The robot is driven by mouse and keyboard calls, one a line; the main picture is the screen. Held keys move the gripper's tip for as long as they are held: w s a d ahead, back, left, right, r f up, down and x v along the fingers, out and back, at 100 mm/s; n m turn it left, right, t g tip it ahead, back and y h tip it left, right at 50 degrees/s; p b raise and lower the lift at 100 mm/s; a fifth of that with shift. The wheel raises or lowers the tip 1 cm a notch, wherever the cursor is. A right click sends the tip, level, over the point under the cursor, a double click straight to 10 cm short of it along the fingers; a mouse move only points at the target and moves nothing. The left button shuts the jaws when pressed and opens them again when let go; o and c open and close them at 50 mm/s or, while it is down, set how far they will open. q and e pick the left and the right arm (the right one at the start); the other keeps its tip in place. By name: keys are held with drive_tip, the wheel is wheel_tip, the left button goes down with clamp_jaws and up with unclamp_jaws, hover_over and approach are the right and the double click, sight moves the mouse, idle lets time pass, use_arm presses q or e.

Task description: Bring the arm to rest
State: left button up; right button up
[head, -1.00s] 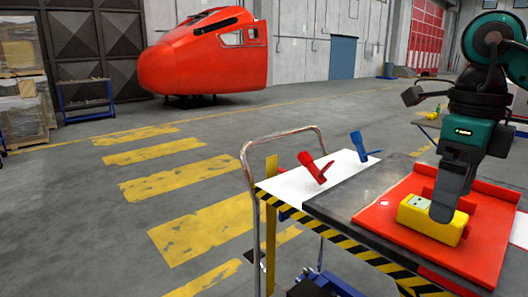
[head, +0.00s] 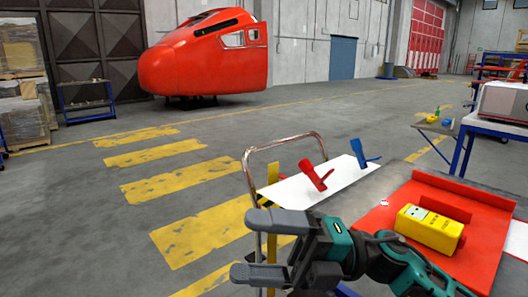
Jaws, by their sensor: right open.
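My right gripper (head: 243,244) is in the lower middle of the head view, in front of the cart, its two grey fingers spread apart and pointing left. Nothing shows between the fingers. My right arm comes in from the lower right, with teal and black links. A yellow box-shaped part (head: 429,230) lies on the red tray (head: 385,220) at the right, apart from the gripper. My left gripper is not in view.
A red tool (head: 315,176) and a blue tool (head: 359,151) stand on the cart's white surface (head: 335,184). The cart's metal handle (head: 247,165) rises behind the gripper. A red train nosecone (head: 205,60) stands far back. The striped floor at left is clear.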

drive_tip(key=w+d+f+m+t+h+p, duration=0.1)
drive_tip(key=w+d+f+m+t+h, duration=0.15)
drive_tip(key=f+m+t, duration=0.4)
drive_tip(key=w+d+f+m+t+h, duration=0.2)
drive_tip(key=d+f+m+t+h, duration=0.15)
drive_tip(key=m+t, duration=0.6)
drive_tip(key=w+d+f+m+t+h+p, duration=0.15)
drive_tip(key=d+f+m+t+h, duration=0.3)
drive_tip(key=m, duration=0.75)
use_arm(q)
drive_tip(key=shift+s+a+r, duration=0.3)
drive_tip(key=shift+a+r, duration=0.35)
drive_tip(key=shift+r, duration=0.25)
use_arm(e)
drive_tip(key=s+d+f+m+g+h, duration=0.3)
drive_tip(key=s+f, duration=0.4)
drive_tip(key=f, duration=0.3)
drive_tip(key=s+d+f+m+g+h, duration=0.3)
drive_tip(key=s+d+f+m+h, duration=0.1)
drive_tip(key=f, duration=0.6)
drive_tip(key=s+m+h, duration=0.1)
drive_tip(key=s+m, duration=0.1)
drive_tip(key=shift+s+d+f, duration=0.15)
drive_tip(key=shift+s+d, duration=0.2)
drive_tip(key=shift+s, duration=0.05)
drive_tip(key=shift+g, duration=0.25)
